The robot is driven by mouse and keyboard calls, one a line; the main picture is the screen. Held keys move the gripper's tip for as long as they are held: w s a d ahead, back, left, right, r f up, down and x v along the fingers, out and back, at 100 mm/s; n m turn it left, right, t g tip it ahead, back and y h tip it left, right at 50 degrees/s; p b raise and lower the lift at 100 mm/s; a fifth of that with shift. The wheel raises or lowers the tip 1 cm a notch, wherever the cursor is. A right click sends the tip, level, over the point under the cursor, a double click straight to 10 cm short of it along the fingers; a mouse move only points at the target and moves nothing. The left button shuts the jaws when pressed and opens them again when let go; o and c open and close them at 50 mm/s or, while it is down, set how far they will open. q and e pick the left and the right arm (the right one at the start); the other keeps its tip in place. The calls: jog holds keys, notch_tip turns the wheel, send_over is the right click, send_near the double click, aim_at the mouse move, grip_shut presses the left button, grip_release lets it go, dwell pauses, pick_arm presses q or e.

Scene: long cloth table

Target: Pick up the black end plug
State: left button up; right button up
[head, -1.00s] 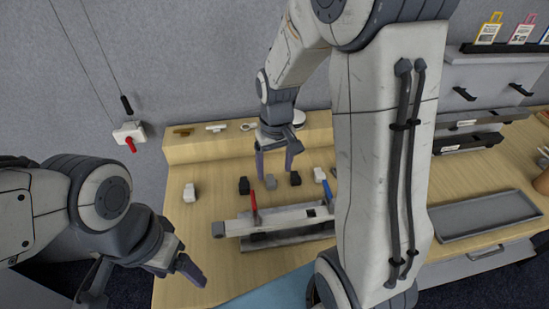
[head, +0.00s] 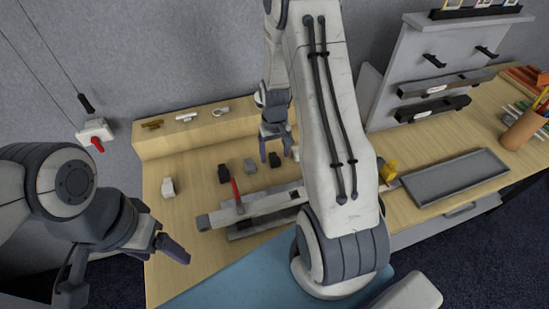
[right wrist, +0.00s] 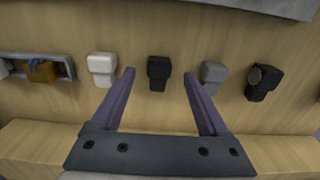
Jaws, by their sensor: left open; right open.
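A plain black plug-like block (head: 275,160) stands on the wooden table; in the right wrist view this block (right wrist: 159,72) lies between and just beyond my fingertips, apart from them. A second black block (head: 223,174), with a round face in the right wrist view (right wrist: 264,82), stands past a grey block (head: 250,167). I cannot tell for sure which black one is the end plug. My right gripper (head: 276,151) is open and empty, above the plain black block. My left gripper (head: 135,268) is open and empty at the table's left front, far from the blocks.
White blocks (head: 168,188) (right wrist: 102,68) stand in the same row. A metal fixture (head: 218,217) with a red-handled clamp (head: 237,193) lies in front, partly hidden by my right arm. A raised wooden ledge (head: 160,144) runs behind. A grey tray (head: 455,178) is at right.

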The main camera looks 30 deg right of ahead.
aim_at(274, 159)
jog(key=shift+f, duration=1.2)
jog(key=c, duration=1.2)
grip_shut()
jog(key=shift+r, duration=0.1)
